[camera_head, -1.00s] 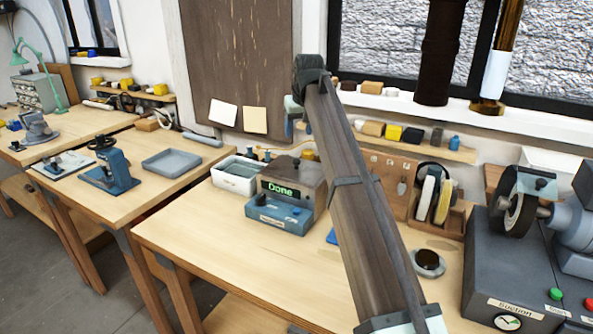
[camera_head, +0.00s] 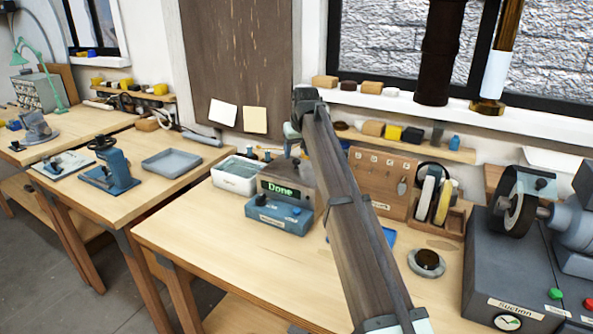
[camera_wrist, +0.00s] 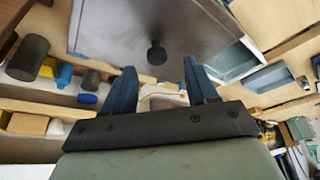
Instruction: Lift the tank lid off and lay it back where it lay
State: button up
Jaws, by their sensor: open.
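The tank (camera_head: 280,213) stands on the wooden bench, a blue base with a grey-brown upper part and a green "Done" display. Its lid (camera_wrist: 205,28) shows in the wrist view as a flat grey plate with a dark round knob (camera_wrist: 157,53). The lid appears to sit on the tank. My gripper (camera_head: 294,146) is open and empty over the tank, pointing down. In the wrist view, my fingers (camera_wrist: 160,68) are spread, with the knob lying between their lines and just beyond the tips. The arm hides part of the tank's right side in the head view.
A white tub (camera_head: 237,175) stands just left of the tank. A small round dish (camera_head: 427,263) and a grey suction machine (camera_head: 515,275) are further right. The bench front is clear.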

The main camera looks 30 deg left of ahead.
aim_at(296, 160)
jog(key=shift+x, duration=1.85)
jog(key=shift+w+d, duration=0.1)
jog(key=shift+w, duration=0.05)
grip_shut()
